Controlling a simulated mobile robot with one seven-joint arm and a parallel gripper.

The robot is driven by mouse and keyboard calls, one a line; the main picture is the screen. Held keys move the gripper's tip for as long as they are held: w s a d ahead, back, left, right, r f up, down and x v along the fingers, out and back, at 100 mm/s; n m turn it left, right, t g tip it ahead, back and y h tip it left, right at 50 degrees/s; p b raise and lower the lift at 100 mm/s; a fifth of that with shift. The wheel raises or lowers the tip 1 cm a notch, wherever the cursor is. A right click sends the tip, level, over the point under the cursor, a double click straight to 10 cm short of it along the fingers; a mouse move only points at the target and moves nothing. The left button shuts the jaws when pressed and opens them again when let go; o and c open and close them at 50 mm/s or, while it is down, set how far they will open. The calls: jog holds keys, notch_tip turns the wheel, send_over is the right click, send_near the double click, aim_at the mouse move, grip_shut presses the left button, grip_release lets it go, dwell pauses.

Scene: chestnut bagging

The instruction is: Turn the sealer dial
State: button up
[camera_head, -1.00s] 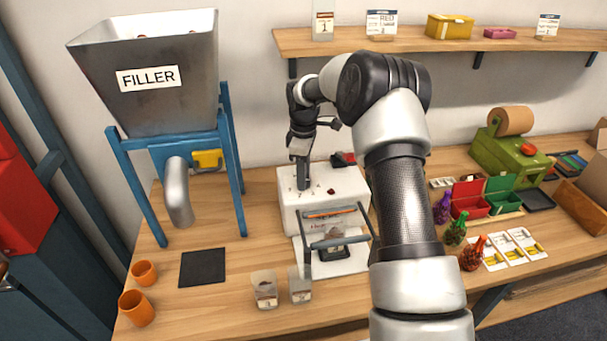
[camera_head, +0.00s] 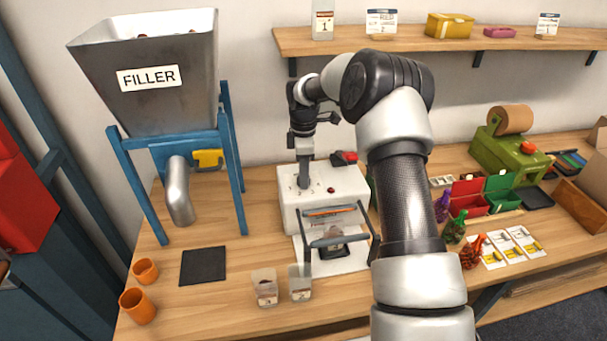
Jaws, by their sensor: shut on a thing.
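The sealer is a white box (camera_head: 350,182) on the bench, with a grey bar handle (camera_head: 335,240) raised at its front. My gripper (camera_head: 304,183) points straight down at the left part of the sealer's top. It is shut on the dial, which its fingers hide almost wholly. Dark marks show on the top around the fingertips. A small dark red knob or button (camera_head: 331,190) sits on the top just right of the fingers.
A red-topped dark item (camera_head: 344,158) stands behind the sealer. Two small clear bags (camera_head: 265,287) stand in front. The filler (camera_head: 150,75) stands left, with orange cups (camera_head: 138,305) and a black mat (camera_head: 203,266) near it. My arm blocks the bench right of the sealer.

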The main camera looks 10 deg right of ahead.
jog(key=o, duration=1)
jog(key=shift+o, duration=0.2)
jog(key=shift+r, duration=0.1)
notch_tip(320, 180, up, 17)
jog(key=shift+r, duration=0.15)
